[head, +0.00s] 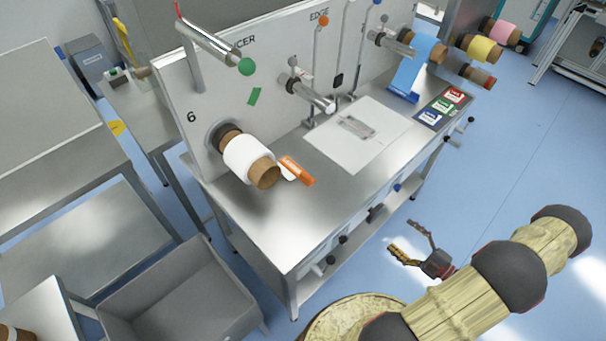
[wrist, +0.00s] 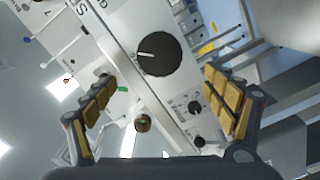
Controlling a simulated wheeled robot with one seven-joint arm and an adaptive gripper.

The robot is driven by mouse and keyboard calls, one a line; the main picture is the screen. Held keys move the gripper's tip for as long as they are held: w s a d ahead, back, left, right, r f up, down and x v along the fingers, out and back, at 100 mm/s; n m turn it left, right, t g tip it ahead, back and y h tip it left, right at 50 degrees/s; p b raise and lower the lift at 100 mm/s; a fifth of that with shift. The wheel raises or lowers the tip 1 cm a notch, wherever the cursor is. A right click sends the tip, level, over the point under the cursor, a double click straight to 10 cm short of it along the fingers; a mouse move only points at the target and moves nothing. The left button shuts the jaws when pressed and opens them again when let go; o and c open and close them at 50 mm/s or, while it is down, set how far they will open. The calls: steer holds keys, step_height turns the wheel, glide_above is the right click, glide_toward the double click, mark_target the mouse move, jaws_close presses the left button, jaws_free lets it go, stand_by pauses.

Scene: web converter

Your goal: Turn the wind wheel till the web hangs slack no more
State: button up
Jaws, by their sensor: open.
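My gripper (head: 405,238) is open and empty, in front of the machine's front edge in the head view. In the wrist view its two padded fingers (wrist: 158,92) stand wide apart. A large black round knob with a white pointer (wrist: 160,54) shows between and beyond them; I cannot tell whether it is the wind wheel. Smaller dark knobs (head: 377,212) sit along the machine's front below the bench top. A blue web (head: 407,76) slopes down from a blue roll (head: 427,47) to the bench. A white roll (head: 248,160) sits on the panel's left spindle. The web's slack cannot be judged.
The upright panel (head: 215,90) carries metal rollers (head: 310,96) and levers. An orange tag (head: 297,171) lies by the white roll. Yellow (head: 478,48) and pink (head: 499,32) rolls stand at the back right. A grey bin (head: 175,290) is at lower left.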

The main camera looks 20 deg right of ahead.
mark_target(377, 215)
steer(key=shift+w+a+n+b, duration=0.65)
steer(key=shift+w+n, duration=1.2)
steer(key=shift+n, duration=1.9)
steer(key=shift+w+a+n+b, duration=0.65)
steer(key=shift+w+n, duration=1.15)
steer(key=shift+n, duration=1.9)
steer(key=shift+w+a+n+b, duration=0.6)
steer(key=shift+w+n, duration=1.25)
steer(key=shift+n, duration=1.9)
steer(key=shift+a, duration=0.1)
steer(key=shift+c, duration=0.8)
steer(key=c, duration=1)
